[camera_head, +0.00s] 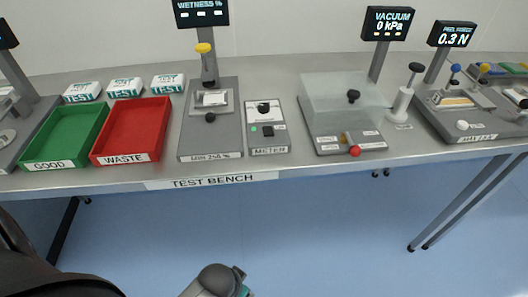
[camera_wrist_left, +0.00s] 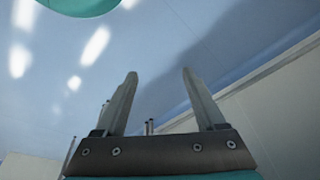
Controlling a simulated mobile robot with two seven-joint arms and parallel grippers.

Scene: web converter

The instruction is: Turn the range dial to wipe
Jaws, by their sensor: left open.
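The meter (camera_head: 284,147) is a small grey box on the test bench, right of the wetness station. Its upper part has a white panel with a dark round mark or knob (camera_head: 264,108). Below it are a black square part (camera_head: 267,131) and a green dot (camera_head: 254,129). I cannot tell which of these is the range dial, and its markings are too small to read. My left gripper (camera_wrist_left: 160,73) is open and empty in the left wrist view, with blue floor behind it, away from the bench controls. My right gripper is not in view.
The bench (camera_head: 230,180) also holds a green tray (camera_head: 50,164), a red tray (camera_head: 118,158), white test packs (camera_head: 125,87), the wetness station (camera_head: 210,148), the vacuum station (camera_head: 345,141) and the peel force station (camera_head: 470,128). Bare bench surface lies in front of the meter.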

